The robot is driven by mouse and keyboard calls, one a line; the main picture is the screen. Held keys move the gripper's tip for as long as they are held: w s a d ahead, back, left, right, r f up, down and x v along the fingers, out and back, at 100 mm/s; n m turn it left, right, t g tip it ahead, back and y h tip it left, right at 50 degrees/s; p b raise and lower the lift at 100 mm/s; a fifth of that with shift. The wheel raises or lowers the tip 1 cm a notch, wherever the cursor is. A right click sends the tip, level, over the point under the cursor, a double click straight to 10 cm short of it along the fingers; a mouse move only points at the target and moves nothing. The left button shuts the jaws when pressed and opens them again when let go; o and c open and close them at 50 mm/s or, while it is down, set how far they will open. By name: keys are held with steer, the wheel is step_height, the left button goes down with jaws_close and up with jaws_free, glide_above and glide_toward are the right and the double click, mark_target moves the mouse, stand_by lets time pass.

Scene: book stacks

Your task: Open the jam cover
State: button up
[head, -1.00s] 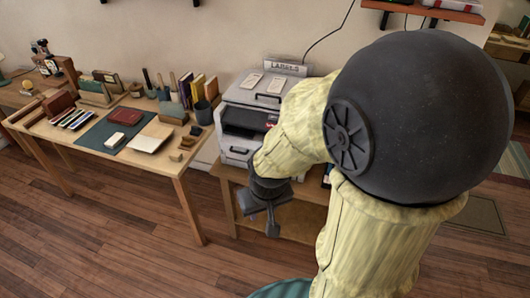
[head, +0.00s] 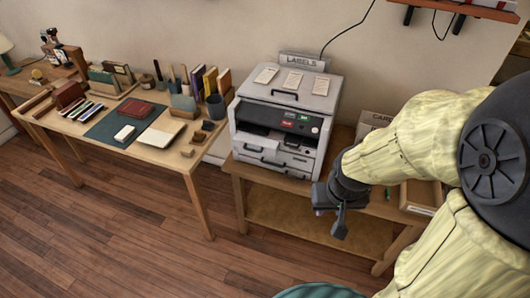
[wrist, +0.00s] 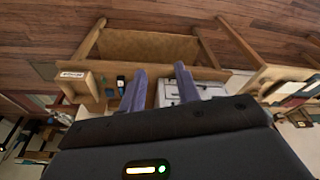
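A grey printer (head: 283,125) stands on a low wooden table, under a "LABELS" sign. Its front has a dark open recess, a small panel with red and green marks, and drawers below; its top lid looks shut, with paper labels lying on it. My gripper (head: 334,212) hangs in front of the table, to the right of and lower than the printer, apart from it. In the wrist view my gripper (wrist: 158,80) has its two fingers spread with nothing between them. The printer (wrist: 190,92) shows partly behind the right finger there.
A desk (head: 185,172) at the left holds books, a green mat (head: 112,128) and a dark cup (head: 216,106). A wooden tray (head: 421,196) sits on the low table's right end, partly behind my arm. A shelf (head: 462,10) is high at right.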

mark_target(254, 151)
steer(key=w+a+f+n+t+y+b, duration=0.3)
steer(key=w+a+f+n+t+b, duration=0.3)
steer(key=w+f+n+b, duration=0.2)
steer(key=w+a+f+n+t+y+b, duration=0.4)
steer(key=w+f+n+b, duration=0.5)
steer(key=w+n, duration=0.4)
steer(key=shift+w+a+t+b, duration=0.25)
steer(key=shift+a+t+b, duration=0.35)
steer(key=shift+a+t, duration=0.35)
steer(key=shift+w+d+f, duration=0.1)
steer(key=p+x, duration=0.1)
steer(key=x, duration=1.6)
steer(key=shift+w, duration=0.1)
steer(key=shift+c, duration=0.2)
